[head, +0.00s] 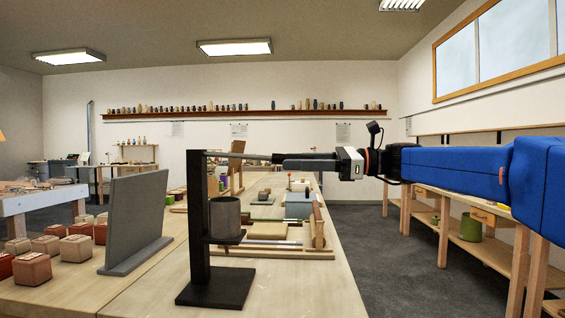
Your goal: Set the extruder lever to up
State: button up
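The extruder is a black upright stand (198,235) on a flat black base, with a grey cylinder (225,217) held at its side. Its lever (235,155), a thin grey bar, runs from the top of the post to the right, almost level with a slight dip toward its free end. My gripper (277,159) comes in from the right at the lever's far end, its dark fingers in line with the bar. The fingers overlap in this view. I cannot tell whether they hold the lever or only sit beside or behind its tip.
The extruder stands on a wooden bench (310,290). A grey upright panel (137,220) and several reddish and tan blocks (76,250) stand to its left. Wooden fixtures with rods (275,245) lie behind it. The bench's front right is clear.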

aim_at(278, 161)
jog(key=shift+a, duration=1.85)
jog(key=shift+w, duration=0.1)
grip_shut()
